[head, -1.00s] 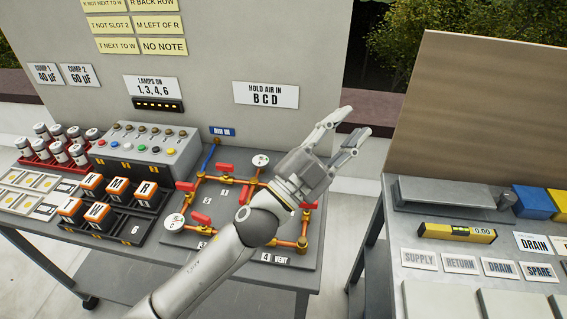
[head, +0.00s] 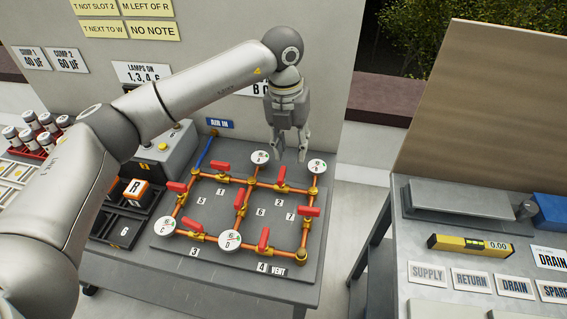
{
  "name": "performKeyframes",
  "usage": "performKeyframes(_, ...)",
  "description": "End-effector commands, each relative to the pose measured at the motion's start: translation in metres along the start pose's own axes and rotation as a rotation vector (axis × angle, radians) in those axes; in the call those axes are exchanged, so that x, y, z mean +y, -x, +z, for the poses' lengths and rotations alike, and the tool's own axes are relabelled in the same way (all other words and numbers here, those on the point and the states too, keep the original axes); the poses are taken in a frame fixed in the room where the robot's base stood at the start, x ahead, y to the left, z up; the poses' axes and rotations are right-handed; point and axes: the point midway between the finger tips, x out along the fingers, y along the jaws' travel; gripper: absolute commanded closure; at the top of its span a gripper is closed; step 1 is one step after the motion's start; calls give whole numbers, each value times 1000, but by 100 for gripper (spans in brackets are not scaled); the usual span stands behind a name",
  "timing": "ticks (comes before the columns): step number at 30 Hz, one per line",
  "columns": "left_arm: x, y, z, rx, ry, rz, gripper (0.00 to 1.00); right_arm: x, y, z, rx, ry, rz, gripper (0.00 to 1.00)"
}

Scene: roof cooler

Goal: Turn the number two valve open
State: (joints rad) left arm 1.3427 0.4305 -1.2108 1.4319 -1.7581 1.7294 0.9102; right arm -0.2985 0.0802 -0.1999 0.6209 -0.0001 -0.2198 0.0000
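The number two valve (head: 281,174) has a red handle on the upper right pipe of the board, just above the label 2 (head: 278,201). Its handle appears to point away from me, across the pipe. My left gripper (head: 290,156) hangs fingers down above and just behind this valve. Its fingers are spread with nothing between them, and it appears apart from the handle. My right gripper is not in view.
Other red valves stand close by on the copper pipes, such as valve one (head: 222,167) and valve seven (head: 308,211). Round white gauges (head: 317,166) stand at pipe corners. The backboard (head: 335,60) rises behind. A second table (head: 430,300) is at right.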

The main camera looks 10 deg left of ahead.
Motion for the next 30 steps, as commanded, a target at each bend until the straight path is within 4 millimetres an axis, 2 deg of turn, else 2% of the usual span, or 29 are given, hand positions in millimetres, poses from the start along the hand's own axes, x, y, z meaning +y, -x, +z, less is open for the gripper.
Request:
performKeyframes(1,11,6,3,-5,20,43,66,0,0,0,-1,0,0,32)
performKeyframes(3,21,9,5,-7,38,80,66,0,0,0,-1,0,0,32)
performKeyframes(7,26,2,5,-4,45,96,66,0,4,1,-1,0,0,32)
performKeyframes(21,31,-79,5,-4,42,90,66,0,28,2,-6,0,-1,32)
performKeyframes(24,32,-89,5,-4,41,90,66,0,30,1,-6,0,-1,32)
performKeyframes(30,33,-97,6,-8,41,89,66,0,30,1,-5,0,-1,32)
